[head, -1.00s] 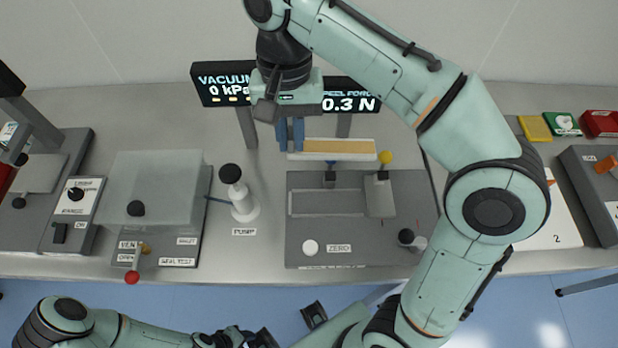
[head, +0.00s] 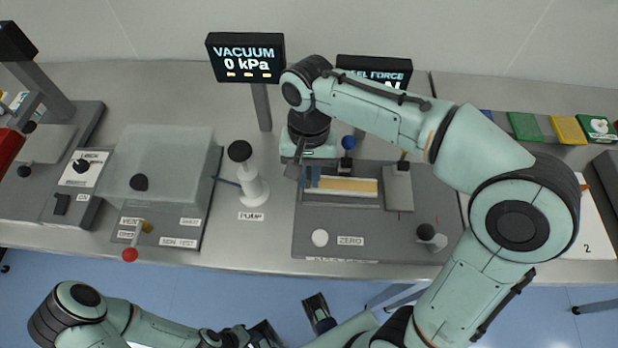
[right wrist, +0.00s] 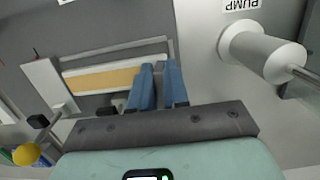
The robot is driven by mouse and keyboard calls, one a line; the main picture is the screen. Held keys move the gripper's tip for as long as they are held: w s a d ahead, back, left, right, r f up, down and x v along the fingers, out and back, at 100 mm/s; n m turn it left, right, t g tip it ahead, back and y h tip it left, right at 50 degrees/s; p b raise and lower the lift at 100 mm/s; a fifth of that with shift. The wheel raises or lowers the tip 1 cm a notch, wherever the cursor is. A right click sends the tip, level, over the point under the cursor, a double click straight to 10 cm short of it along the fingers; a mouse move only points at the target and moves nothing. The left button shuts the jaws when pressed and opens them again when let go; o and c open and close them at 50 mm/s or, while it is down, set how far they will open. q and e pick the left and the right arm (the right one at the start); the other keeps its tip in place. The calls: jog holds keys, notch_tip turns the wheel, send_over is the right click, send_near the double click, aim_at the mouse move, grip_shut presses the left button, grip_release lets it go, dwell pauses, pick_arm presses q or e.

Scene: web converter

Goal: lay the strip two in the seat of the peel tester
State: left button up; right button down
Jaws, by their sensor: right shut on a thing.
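My right gripper (head: 309,178) is shut on the left end of a strip (head: 346,187) with a tan face and white edges. The strip lies lengthwise over the long seat (head: 340,202) of the grey peel tester (head: 430,205). In the right wrist view the blue fingers (right wrist: 158,70) are at one end of the strip (right wrist: 100,80), which runs along the grey seat frame (right wrist: 115,50). I cannot tell whether the strip touches the seat floor.
A blue knob (head: 348,142) rises behind the seat, and a grey plate (head: 398,187) is at its right. The white pump (head: 250,185) stands left of the tester. A translucent box (head: 165,165) is further left. The vacuum display (head: 246,58) stands behind.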

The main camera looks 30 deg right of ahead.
jog(key=shift+f, duration=0.95)
jog(key=c, duration=1.1)
grip_release()
jog(key=shift+r, duration=0.1)
jog(key=r+p, duration=0.1)
jog(key=r, duration=0.3)
jog(key=w+r+p, duration=0.1)
jog(key=r, duration=0.3)
jog(key=r+p, duration=0.1)
jog(key=r, duration=0.2)
jog(key=shift+w+d+r, duration=0.3)
jog(key=shift+d+r, duration=0.05)
jog(key=shift+r, duration=0.05)
